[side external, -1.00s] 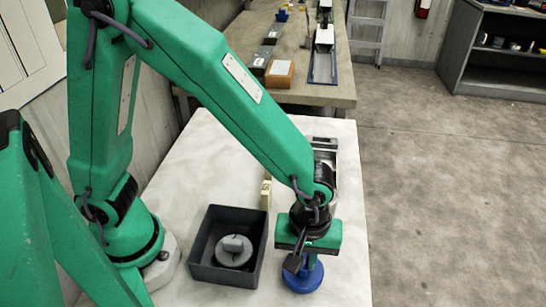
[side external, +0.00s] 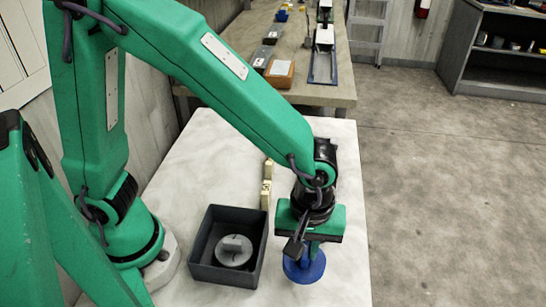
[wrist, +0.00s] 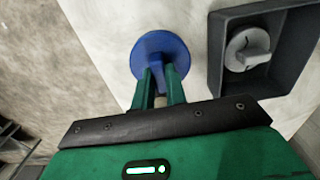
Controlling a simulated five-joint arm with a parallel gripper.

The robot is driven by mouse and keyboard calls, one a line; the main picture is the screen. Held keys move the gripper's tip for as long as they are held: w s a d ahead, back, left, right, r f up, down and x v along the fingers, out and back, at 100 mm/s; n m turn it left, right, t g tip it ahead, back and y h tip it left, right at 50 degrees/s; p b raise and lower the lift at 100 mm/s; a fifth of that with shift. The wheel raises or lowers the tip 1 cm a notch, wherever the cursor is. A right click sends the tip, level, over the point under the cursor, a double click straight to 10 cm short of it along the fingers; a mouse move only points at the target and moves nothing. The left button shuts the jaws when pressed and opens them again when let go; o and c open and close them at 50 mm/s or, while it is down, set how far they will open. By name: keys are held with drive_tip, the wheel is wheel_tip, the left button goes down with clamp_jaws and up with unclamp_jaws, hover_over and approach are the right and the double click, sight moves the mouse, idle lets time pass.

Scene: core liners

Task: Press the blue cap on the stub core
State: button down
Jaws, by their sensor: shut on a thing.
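The blue cap (side external: 304,266) is a round disc with a raised grip at the right front of the white table. My gripper (side external: 309,250) is shut on that grip and holds the cap beneath it. In the wrist view the blue cap (wrist: 160,48) sits between the tips of the two green fingers of my gripper (wrist: 160,80). The cap appears a little above the table, though the gap is hard to judge. I cannot make out the stub core; my forearm and wrist hide part of the table behind them.
A dark grey open box (side external: 203,238) holding a grey cap (side external: 234,250) stands left of the blue cap. Small pale yellow blocks (side external: 266,182) stand behind the box. A workbench (side external: 300,92) lies beyond. The table's left middle is clear.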

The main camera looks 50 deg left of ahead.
sight(306, 250)
wheel_tip(306, 250, up, 17)
drive_tip(key=w+a, duration=0.8)
drive_tip(key=w, duration=0.3)
drive_tip(key=f, duration=0.4)
drive_tip(key=shift+s+d+f, duration=0.1)
drive_tip(key=shift+d+f, duration=0.1)
drive_tip(key=shift+f, duration=0.15)
drive_tip(key=shift+f, duration=2.4)
drive_tip(key=shift+f, duration=1.2)
idle(0.9)
